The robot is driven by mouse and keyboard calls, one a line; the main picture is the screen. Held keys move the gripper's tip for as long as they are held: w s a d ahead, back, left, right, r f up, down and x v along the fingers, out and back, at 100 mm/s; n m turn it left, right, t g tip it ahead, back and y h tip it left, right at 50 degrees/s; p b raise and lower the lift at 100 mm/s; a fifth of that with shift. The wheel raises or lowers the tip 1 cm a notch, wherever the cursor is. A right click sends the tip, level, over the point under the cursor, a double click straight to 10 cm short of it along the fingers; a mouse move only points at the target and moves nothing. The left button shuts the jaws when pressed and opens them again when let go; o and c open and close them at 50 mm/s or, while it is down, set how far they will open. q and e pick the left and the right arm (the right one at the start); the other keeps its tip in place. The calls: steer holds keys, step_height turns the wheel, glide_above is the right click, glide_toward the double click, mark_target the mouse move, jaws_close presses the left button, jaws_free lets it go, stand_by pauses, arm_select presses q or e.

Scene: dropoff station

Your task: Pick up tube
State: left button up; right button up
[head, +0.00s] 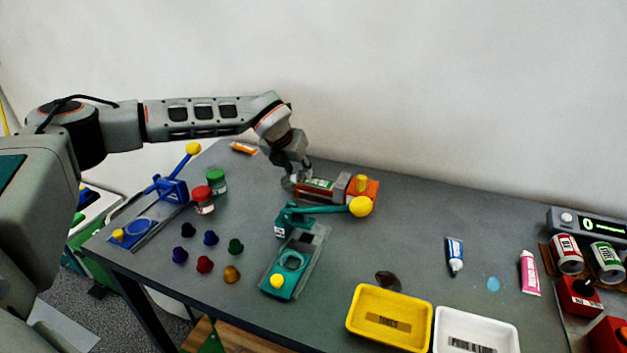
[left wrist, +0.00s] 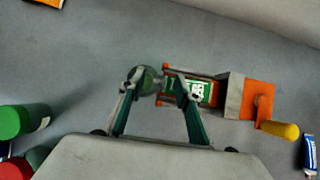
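An orange tube (head: 243,148) lies at the back left of the table; its end shows at the top left of the left wrist view (left wrist: 46,2). A blue and white tube (head: 455,256) lies right of centre, and a pink tube (head: 529,272) lies farther right. My left gripper (head: 290,182) is low over the back of the table, at the left end of an orange device holding a green-labelled item (head: 318,184). In the left wrist view its fingers (left wrist: 155,88) are apart, with a rounded greenish object (left wrist: 146,80) between or beyond them; contact is unclear. My right gripper is not in view.
A yellow tray (head: 357,336) marked TUBES and a white tray (head: 445,345) stand at the front. Teal (head: 283,282) and blue (head: 172,190) lever devices, red (head: 203,201) and green (head: 216,178) lidded jars and several coloured caps occupy the left.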

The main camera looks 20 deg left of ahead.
arm_select(q)
steer(key=c, duration=0.9)
steer(key=shift+c, duration=0.2)
steer(key=shift+r, duration=0.1)
